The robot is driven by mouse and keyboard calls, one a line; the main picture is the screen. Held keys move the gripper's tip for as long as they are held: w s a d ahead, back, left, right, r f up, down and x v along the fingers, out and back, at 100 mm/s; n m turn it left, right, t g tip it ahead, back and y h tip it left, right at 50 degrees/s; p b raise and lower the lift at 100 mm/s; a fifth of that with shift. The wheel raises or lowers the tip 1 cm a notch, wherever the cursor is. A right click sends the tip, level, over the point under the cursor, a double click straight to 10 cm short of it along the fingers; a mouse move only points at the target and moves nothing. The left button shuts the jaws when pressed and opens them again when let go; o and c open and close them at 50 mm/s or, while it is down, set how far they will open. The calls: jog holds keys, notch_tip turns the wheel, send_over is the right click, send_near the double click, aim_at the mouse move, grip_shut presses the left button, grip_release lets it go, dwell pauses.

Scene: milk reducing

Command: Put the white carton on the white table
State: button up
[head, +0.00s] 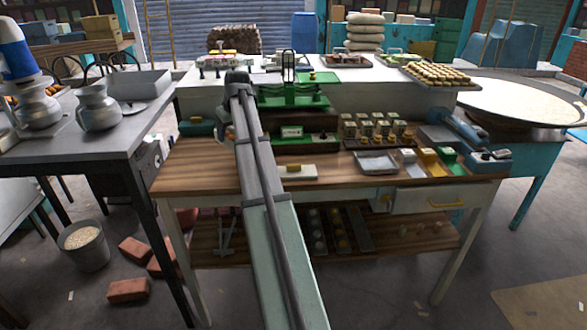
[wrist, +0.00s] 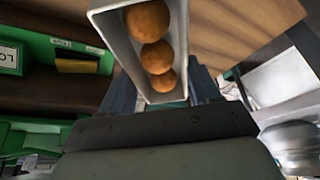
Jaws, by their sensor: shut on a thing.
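My gripper (wrist: 161,92) is shut on a white open carton (wrist: 112,36) in the wrist view. Three orange-brown balls (wrist: 148,21) show in a row inside it. The gripper's dark fingers lie on either side of its near end. In the head view my arm reaches toward the left part of the wooden bench and hides the gripper and most of what it holds. A white-topped table (head: 215,92) stands behind the bench.
Metal jugs (head: 98,108) stand on the left table, whose near part is mostly clear. Bricks (head: 128,290) and a bucket (head: 84,248) are on the floor.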

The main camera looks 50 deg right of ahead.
jog(key=s+d+n+y, duration=0.1)
jog(key=s+d+n, duration=0.1)
jog(key=s+d, duration=0.3)
jog(key=s+d+n, duration=0.2)
jog(key=s+d, duration=0.4)
jog(key=d, duration=0.7)
jog(key=shift+s+d+r+y, duration=0.2)
jog(key=shift+d+r+y, duration=0.05)
jog(key=shift+y, duration=0.15)
jog(key=n, duration=0.1)
jog(key=a+n+y, duration=0.1)
jog(key=n, duration=0.1)
jog(key=shift+s+a, duration=0.1)
jog(key=shift+s, duration=0.1)
jog(key=shift+s+a+f+n+g+y, duration=0.15)
jog(key=shift+f+n, duration=0.45)
jog(key=shift+f, duration=1.05)
jog(key=shift+s+a+f+n+g+y, duration=0.1)
jog(key=shift+f+n+g+y, duration=0.35)
jog(key=shift+f, duration=1.2)
jog(key=shift+s+a+f+n+h, duration=0.15)
jog(key=shift+f+n, duration=0.6)
jog(key=shift+f, duration=0.9)
jog(key=shift+w, duration=0.1)
jog(key=o, duration=0.8)
